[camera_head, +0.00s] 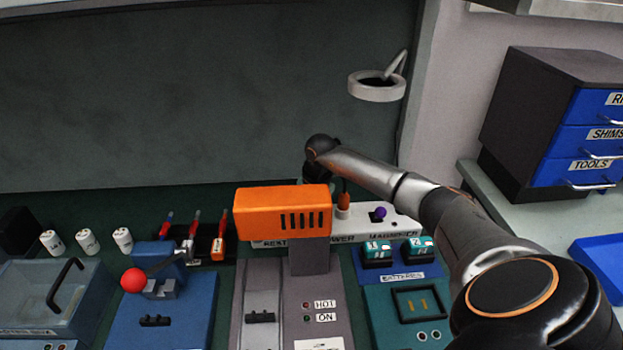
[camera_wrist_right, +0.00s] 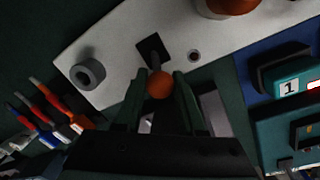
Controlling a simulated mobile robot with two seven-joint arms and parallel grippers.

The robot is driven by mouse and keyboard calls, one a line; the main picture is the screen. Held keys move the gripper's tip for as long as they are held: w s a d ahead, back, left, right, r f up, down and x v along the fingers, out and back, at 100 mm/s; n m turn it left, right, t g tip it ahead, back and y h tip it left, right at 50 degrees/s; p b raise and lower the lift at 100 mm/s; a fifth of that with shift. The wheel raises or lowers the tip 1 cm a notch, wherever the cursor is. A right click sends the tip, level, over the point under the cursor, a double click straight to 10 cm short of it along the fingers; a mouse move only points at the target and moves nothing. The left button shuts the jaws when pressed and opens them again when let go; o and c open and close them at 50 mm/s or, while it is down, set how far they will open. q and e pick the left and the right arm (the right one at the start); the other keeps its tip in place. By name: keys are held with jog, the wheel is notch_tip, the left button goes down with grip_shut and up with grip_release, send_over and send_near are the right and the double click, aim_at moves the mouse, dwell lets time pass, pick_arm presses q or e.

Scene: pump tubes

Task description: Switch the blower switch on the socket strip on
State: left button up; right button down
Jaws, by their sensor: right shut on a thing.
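The white socket strip (camera_head: 403,226) lies behind the orange blower (camera_head: 283,211), its labels partly covered. In the right wrist view, the strip (camera_wrist_right: 122,42) carries a toggle switch with a black plate and an orange ball tip (camera_wrist_right: 160,84), which I take for the blower switch. My right gripper (camera_wrist_right: 160,88) is shut on this tip, one finger on each side. The lever leans from its plate towards the gripper. A small dark red lamp (camera_wrist_right: 194,56) beside it looks unlit. In the head view the blower hides the right fingertips and the switch. My left gripper is not in view.
An orange plug (camera_head: 344,201) and a purple knob (camera_head: 379,213) stand on the strip. A grey socket ring (camera_wrist_right: 88,74) is left of the switch. Batteries (camera_head: 377,251) stand in front, right of the blower.

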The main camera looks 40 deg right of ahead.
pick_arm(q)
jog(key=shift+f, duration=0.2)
pick_arm(e)
jog(key=shift+w+d, duration=0.1)
jog(key=shift+d, duration=0.05)
jog(key=shift+w+d+g+y+b, duration=0.15)
jog(key=shift+g+y+b, duration=0.15)
jog(key=shift+g+b, duration=0.25)
jog(key=shift+w+d+g+y+b, duration=0.15)
jog(key=shift+g+y+b, duration=0.15)
jog(key=shift+b, duration=0.25)
jog(key=b, duration=0.4)
jog(key=shift+w+d+f+g+y, duration=0.1)
jog(key=shift+w+d+g+y, duration=0.05)
jog(key=shift+w+g+y, duration=0.15)
jog(key=b, duration=0.3)
jog(key=shift+w+d+g, duration=0.1)
jog(key=shift+g, duration=0.25)
jog(key=shift+r+y+b, duration=0.25)
jog(key=shift+y+b, duration=0.05)
jog(key=shift+b, duration=0.5)
jog(key=shift+r, duration=0.2)
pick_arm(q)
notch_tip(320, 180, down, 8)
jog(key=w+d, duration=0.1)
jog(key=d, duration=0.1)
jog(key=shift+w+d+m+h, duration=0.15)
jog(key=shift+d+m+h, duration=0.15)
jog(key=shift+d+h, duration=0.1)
